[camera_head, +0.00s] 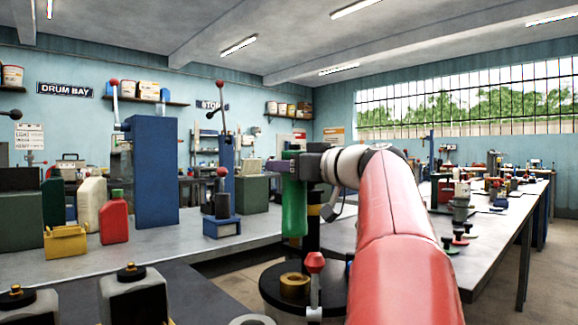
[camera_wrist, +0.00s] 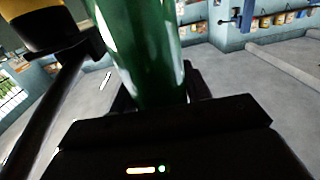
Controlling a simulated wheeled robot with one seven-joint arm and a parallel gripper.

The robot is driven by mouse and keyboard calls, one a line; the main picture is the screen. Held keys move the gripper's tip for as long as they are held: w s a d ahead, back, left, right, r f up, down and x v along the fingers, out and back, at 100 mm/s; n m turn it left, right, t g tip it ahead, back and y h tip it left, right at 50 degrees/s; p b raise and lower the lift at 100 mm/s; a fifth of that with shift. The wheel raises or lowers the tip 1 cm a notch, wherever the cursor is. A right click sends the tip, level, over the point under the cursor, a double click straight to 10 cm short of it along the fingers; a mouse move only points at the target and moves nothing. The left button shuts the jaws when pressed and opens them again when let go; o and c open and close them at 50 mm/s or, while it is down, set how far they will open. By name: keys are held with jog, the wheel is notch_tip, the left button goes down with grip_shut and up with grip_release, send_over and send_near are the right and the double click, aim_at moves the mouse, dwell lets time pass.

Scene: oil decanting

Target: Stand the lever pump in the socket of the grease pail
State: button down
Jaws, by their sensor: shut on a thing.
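My gripper (camera_head: 296,168) is shut on an upright green barrel (camera_head: 294,207), which I take to be the lever pump's body. The barrel also fills the upper middle of the wrist view (camera_wrist: 150,45), above the dark gripper body. In the head view a dark round-topped container (camera_head: 335,291), apparently the grease pail, stands below. A brass ring (camera_head: 294,285) on its top looks like the socket. The barrel's lower end shows above the ring, with a gap in the picture. My arm hides the container's right side. The pump's lever cannot be made out clearly.
A dark post with a yellow band (camera_head: 313,211) shows just beside the barrel. A red-knobbed lever (camera_head: 315,263) stands in front of the container. A blue cabinet (camera_head: 156,172), red bottle (camera_head: 114,218) and yellow box (camera_head: 66,241) stand on the left bench. Small parts crowd the right bench.

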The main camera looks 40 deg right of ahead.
aim_at(289, 195)
jog(key=shift+f+b, duration=1.65)
jog(key=shift+f, duration=0.7)
jog(key=shift+f+b, duration=0.65)
jog(key=shift+b, duration=0.15)
jog(key=shift+s+b, duration=0.1)
jog(key=shift+b, duration=0.65)
jog(key=shift+f, duration=0.2)
jog(key=shift+r, duration=0.15)
